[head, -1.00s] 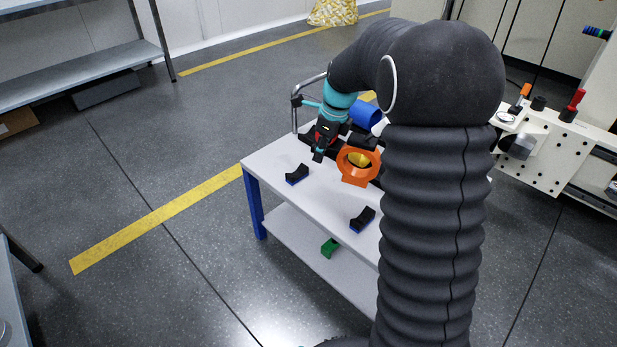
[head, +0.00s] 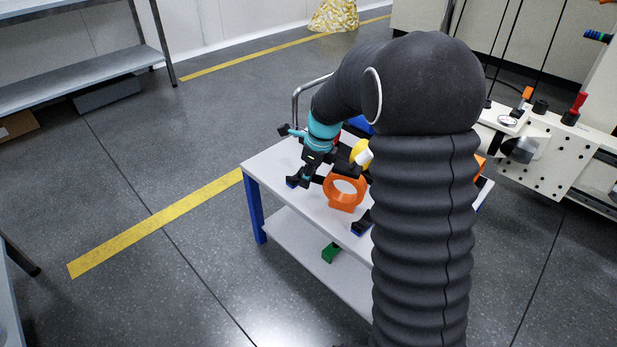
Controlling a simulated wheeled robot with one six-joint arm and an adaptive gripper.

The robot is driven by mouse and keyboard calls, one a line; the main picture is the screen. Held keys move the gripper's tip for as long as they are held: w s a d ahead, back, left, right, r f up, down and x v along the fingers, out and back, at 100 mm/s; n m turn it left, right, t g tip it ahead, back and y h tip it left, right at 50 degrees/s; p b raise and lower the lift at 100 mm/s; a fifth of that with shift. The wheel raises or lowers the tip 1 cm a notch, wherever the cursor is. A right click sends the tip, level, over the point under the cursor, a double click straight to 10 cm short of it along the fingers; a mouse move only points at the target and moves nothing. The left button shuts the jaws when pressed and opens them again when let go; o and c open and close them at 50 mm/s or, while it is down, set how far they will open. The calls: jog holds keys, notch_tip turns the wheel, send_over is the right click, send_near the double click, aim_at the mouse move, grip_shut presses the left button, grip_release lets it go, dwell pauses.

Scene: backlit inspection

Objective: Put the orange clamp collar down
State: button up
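The orange clamp collar (head: 344,193), a ring with a block-shaped foot, is upright in front of my gripper (head: 318,181). It is over the white top of the small table (head: 268,166). My gripper points down at the table's left part, and its dark fingers lie at and behind the collar's left side. The collar has moved along with it, so my gripper appears shut on the collar; the contact itself is partly hidden. I cannot tell whether the collar's foot touches the tabletop.
A black block with a blue base (head: 361,224) is near the collar's front right, partly behind my arm. Another blue-based block (head: 291,182) is mostly hidden by my gripper. A yellow part (head: 359,152) is behind the collar.

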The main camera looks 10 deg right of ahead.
aim_at(318, 176)
jog(key=o, duration=0.4)
jog(key=shift+f, duration=0.1)
jog(key=p+v, duration=0.2)
jog(key=v, duration=0.8)
jog(key=shift+r, duration=0.4)
jog(key=s+r+n+t+h, duration=0.1)
jog(key=s+r+n, duration=0.3)
jog(key=s+n, duration=0.25)
jog(key=s+r+n+t, duration=0.1)
jog(key=s+r+n, duration=0.35)
jog(key=s, duration=0.35)
jog(key=shift+s+d+f+n+t+h, duration=0.15)
jog(key=shift+s+f+n+t, duration=0.25)
jog(key=shift+s+n, duration=2.05)
jog(key=shift+s+d+f+n+t+h, duration=0.1)
jog(key=shift+s+f+n+t+h, duration=0.3)
jog(key=shift+s+n, duration=2.05)
jog(key=shift+s+d+f+n+t+h, duration=0.1)
jog(key=shift+s+f+n+t, duration=0.35)
jog(key=shift+s+n, duration=2)
jog(key=shift+s+m, duration=0.4)
jog(key=shift+m, duration=0.05)
